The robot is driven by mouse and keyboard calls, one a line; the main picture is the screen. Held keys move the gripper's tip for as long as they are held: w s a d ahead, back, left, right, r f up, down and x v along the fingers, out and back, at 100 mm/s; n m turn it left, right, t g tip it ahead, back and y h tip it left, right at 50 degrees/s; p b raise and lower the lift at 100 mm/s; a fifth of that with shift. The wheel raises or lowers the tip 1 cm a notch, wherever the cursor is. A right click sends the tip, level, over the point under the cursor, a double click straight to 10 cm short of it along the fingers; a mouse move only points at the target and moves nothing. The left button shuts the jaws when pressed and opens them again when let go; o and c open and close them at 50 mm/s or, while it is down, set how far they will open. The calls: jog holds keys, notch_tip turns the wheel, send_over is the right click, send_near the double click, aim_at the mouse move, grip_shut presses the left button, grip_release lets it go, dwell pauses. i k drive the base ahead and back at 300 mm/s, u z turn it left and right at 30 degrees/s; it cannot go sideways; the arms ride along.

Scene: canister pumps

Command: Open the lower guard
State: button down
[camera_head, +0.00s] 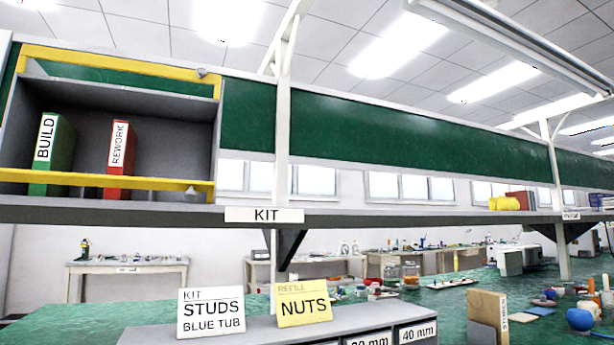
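The lower guard (100,181) is a yellow bar across the bottom front of a grey open cubby (160,100) at the upper left. A small grey knob (193,191) sits at its right end. The bar runs in front of the feet of a green BUILD binder (52,155) and a red REWORK binder (119,160), so it stands across the opening. A second yellow guard (120,66) runs along the cubby's top, with a grey knob (201,72) near its right end. My gripper is not in view.
Below are STUDS (211,315) and NUTS (304,303) signs on a grey drawer unit (250,334). A green bench (440,300) holds jars and small parts.

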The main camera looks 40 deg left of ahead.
aim_at(9, 175)
jog(key=z, duration=0.05)
jog(key=k, duration=0.65)
jog(key=u, duration=1.25)
jog(key=i, duration=0.1)
